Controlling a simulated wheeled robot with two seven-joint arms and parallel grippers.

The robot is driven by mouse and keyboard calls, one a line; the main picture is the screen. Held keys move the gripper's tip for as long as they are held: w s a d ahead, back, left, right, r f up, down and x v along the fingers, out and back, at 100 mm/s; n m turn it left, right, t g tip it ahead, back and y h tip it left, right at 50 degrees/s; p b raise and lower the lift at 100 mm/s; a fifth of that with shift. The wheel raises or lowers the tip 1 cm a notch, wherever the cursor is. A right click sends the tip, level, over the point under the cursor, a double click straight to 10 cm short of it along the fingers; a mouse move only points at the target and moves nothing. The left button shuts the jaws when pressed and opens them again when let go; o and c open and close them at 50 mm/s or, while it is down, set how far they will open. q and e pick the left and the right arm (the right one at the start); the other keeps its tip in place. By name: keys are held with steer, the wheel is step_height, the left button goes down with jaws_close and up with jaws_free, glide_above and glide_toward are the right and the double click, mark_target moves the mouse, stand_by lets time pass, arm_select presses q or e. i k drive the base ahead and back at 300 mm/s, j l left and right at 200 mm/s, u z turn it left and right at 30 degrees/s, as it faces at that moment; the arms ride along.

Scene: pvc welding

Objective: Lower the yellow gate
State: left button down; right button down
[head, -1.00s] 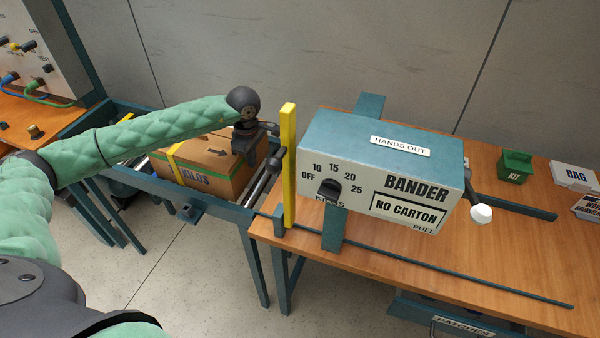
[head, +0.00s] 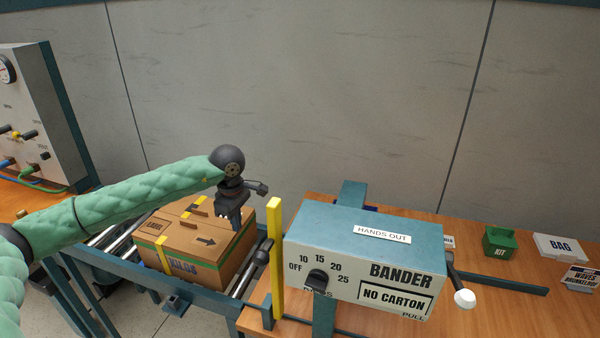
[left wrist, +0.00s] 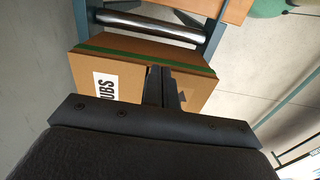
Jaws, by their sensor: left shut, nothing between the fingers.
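The yellow gate (head: 276,258) is an upright yellow bar at the left edge of the bander's bench, between the roller conveyor and the bander (head: 365,258). My left gripper (head: 232,226) is shut and empty, pointing down in front of or above the right part of the carton (head: 190,245), left of the gate and apart from it. In the left wrist view the shut fingers (left wrist: 163,105) show against the carton (left wrist: 125,70); whether they touch it I cannot tell. My right gripper is out of view.
The carton sits on the roller conveyor (head: 165,300). The bander has a black dial (head: 317,278) and a lever with a white knob (head: 464,298). A green kit bin (head: 499,242) and a bag box (head: 560,248) stand on the bench at right. A gauge panel (head: 35,110) stands at far left.

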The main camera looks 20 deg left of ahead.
mark_target(271, 252)
steer(key=k, duration=1)
